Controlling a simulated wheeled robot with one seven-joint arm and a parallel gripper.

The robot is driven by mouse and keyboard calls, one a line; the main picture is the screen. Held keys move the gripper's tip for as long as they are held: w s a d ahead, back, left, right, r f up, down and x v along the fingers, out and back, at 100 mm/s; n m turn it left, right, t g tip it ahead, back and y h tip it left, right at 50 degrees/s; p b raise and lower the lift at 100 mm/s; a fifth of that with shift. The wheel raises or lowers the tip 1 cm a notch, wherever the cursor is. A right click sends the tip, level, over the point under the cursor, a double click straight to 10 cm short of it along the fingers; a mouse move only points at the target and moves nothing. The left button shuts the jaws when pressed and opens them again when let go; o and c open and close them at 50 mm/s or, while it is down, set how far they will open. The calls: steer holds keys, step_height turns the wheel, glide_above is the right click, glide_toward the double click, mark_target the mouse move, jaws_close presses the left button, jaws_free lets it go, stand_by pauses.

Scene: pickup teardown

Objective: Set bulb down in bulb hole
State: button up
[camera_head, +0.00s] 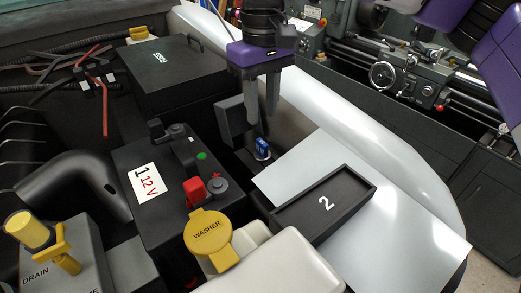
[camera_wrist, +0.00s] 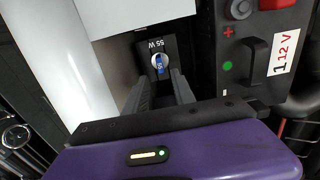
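The bulb (camera_head: 262,148) shows as a small blue piece with a pale round base, just below and apart from my fingertips in the head view. In the wrist view the bulb (camera_wrist: 160,64) sits in a black holder marked "55 W" (camera_wrist: 154,45). The hole itself is covered by the bulb, and I cannot tell how deep it sits. My gripper (camera_head: 262,117) points down above it, fingers apart with nothing between them. The open fingers also show in the wrist view (camera_wrist: 160,88), on either side below the bulb.
A black tray marked "2" (camera_head: 284,222) lies on the pale panel (camera_head: 405,222) to the right. The 12 V battery (camera_head: 130,165) with its red terminal cover (camera_head: 195,191) stands left. A black fuse box (camera_head: 175,78) is behind, and the yellow washer cap (camera_head: 209,235) is in front.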

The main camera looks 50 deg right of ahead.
mark_target(262, 142)
step_height(262, 142, down, 5)
steer(key=b, duration=0.4)
steer(key=shift+f, duration=1.35)
jaws_close()
steer(key=shift+r, duration=0.1)
step_height(262, 142, up, 7)
steer(key=p, duration=0.6)
steer(key=shift+p, duration=0.4)
